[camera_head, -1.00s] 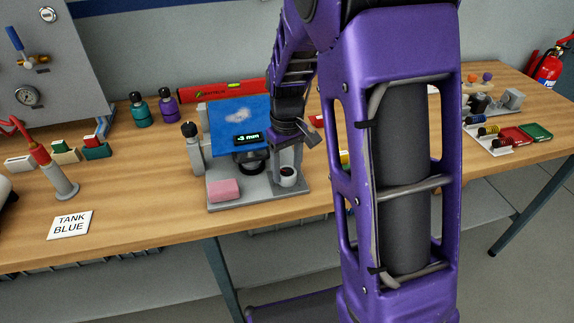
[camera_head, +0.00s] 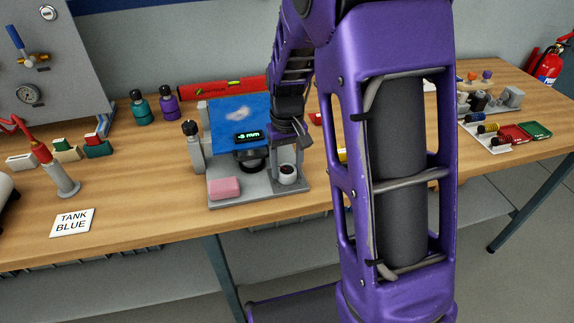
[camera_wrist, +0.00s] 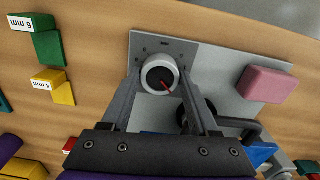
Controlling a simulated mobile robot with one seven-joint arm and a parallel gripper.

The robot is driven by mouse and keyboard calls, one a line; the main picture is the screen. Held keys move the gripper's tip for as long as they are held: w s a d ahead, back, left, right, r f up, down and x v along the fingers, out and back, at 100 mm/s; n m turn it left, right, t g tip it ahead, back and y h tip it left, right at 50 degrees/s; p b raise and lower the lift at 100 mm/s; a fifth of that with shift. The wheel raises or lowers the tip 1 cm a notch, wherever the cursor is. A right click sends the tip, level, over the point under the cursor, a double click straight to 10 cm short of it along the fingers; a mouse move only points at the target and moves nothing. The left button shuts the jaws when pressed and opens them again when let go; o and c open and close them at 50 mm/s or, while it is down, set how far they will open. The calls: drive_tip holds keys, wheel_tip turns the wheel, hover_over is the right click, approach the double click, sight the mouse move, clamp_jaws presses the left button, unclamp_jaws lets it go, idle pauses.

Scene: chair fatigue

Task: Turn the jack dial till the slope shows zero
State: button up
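The jack dial (camera_head: 287,172) is a pale round knob with a dark face, at the front right of a grey fixture (camera_head: 255,197). In the wrist view the dial (camera_wrist: 151,64) has a red pointer aimed to the lower right. My gripper (camera_wrist: 159,72) is open, its two fingers on either side of the dial with small gaps. In the head view my gripper (camera_head: 294,130) is above the dial, partly hidden by my arm. The slope display (camera_head: 249,136) shows green digits in mm, too blurred to read surely. It sits at the front of a blue plate (camera_head: 226,112).
A pink block (camera_head: 224,188) lies on the fixture left of the dial. A red level (camera_head: 225,90) stands behind. Green (camera_wrist: 49,49) and yellow (camera_wrist: 62,92) blocks lie beside the fixture.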

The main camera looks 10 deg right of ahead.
sight(287, 169)
drive_tip(key=o, duration=0.4)
drive_tip(key=shift+c, duration=0.2)
wheel_tip(287, 169, up, 18)
drive_tip(key=p, duration=0.2)
drive_tip(key=shift+f, duration=0.25)
